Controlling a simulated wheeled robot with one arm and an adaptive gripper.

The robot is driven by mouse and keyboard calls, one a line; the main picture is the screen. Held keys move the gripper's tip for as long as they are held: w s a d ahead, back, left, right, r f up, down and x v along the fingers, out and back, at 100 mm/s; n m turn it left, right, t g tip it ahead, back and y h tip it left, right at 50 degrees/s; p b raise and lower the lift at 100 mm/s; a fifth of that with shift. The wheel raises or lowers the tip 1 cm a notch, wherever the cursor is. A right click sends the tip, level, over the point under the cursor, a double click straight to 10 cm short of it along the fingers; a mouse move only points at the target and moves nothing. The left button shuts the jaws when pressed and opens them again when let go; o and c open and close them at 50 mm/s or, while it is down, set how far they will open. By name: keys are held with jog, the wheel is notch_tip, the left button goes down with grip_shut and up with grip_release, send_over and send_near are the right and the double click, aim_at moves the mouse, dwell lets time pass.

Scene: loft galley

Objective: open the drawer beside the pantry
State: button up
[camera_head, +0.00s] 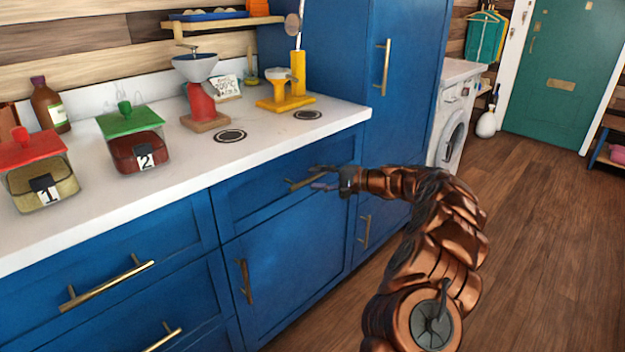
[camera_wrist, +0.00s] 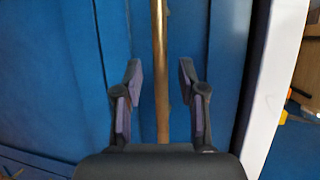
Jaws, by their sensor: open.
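The blue drawer (camera_head: 262,184) beside the tall blue pantry (camera_head: 340,75) sits under the white counter and looks shut, flush with the cabinet front. My gripper (camera_head: 318,177) is at its brass bar handle (camera_head: 300,183), and my fingers cover part of it. In the wrist view the handle (camera_wrist: 160,40) runs upright between the two fingers of my gripper (camera_wrist: 160,80), one on each side. The fingers are open, with a visible gap to the bar on both sides.
A blue cupboard door (camera_head: 290,265) with an upright handle is below the drawer. More drawers (camera_head: 110,270) are at left. On the counter (camera_head: 260,148) stand lidded jars (camera_head: 135,145), a red grinder (camera_head: 200,100) and a yellow stand (camera_head: 285,103). Wood floor (camera_head: 545,230) is clear at right.

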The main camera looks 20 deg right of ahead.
jog(key=shift+x, duration=0.95)
grip_shut()
